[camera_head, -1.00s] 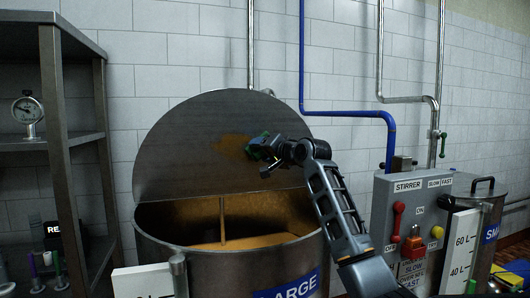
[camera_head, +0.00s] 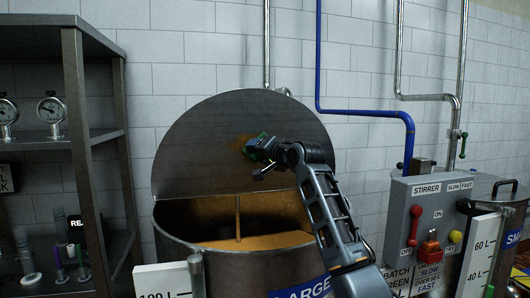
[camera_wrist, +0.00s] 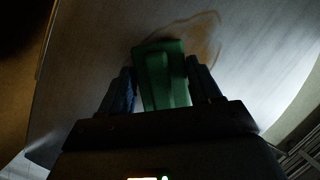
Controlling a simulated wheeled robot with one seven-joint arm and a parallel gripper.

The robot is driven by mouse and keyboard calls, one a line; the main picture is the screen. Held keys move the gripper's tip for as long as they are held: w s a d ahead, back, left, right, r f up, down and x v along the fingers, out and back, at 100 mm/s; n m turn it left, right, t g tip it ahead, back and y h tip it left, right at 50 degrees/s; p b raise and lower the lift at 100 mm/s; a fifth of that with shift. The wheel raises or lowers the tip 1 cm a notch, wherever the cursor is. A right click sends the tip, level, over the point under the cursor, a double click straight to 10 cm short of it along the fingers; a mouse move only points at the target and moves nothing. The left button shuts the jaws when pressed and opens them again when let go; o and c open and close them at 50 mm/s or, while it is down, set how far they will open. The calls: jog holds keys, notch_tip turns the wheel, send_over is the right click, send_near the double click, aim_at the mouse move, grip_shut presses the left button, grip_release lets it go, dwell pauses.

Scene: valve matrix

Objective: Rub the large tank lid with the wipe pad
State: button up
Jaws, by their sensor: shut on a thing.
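The large tank (camera_head: 190,240) stands in the middle, labelled LARGE, with orange-brown contents (camera_head: 255,241) inside. Its lid (camera_head: 200,145) is raised upright behind the opening, its inner face towards me. An orange-brown stain (camera_head: 243,144) is on the lid, and shows as a smear in the wrist view (camera_wrist: 208,35). My gripper (camera_head: 262,150) is at the lid beside the stain. It is shut on the green wipe pad (camera_wrist: 163,75), which sits between both fingers. The pad is at or very near the lid surface; I cannot tell whether it touches. The pad overlaps the smear's near edge.
A stirrer control box (camera_head: 425,220) with red and yellow controls stands at right, beside the small tank (camera_head: 508,192). A metal shelf (camera_head: 90,150) with gauges (camera_head: 51,109) is at left. A white level scale (camera_head: 163,280) stands at the tank's front left. Blue and silver pipes run up the wall.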

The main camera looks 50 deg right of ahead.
jog(key=shift+w+a, duration=0.95)
jog(key=shift+a, duration=0.5)
jog(key=shift+w+a, duration=0.95)
jog(key=shift+a, duration=0.45)
jog(key=shift+w+a, duration=0.95)
jog(key=shift+a, duration=0.5)
jog(key=shift+r, duration=0.8)
jog(key=s+d, duration=0.9)
jog(key=d, duration=0.5)
jog(key=shift+s, duration=0.2)
jog(key=shift+s, duration=0.1)
jog(key=shift+s+a+f, duration=0.25)
jog(key=shift+s+a, duration=0.6)
jog(key=shift+s, duration=0.35)
jog(key=shift+s+a+f, duration=0.25)
jog(key=shift+s+a, duration=0.6)
jog(key=shift+s, duration=0.3)
jog(key=shift+s+a+f, duration=0.15)
jog(key=shift+s+a, duration=0.25)
jog(key=shift+s, duration=0.2)
jog(key=shift+s+a+f, duration=0.1)
jog(key=shift+s+a, duration=0.3)
jog(key=shift+s, duration=0.2)
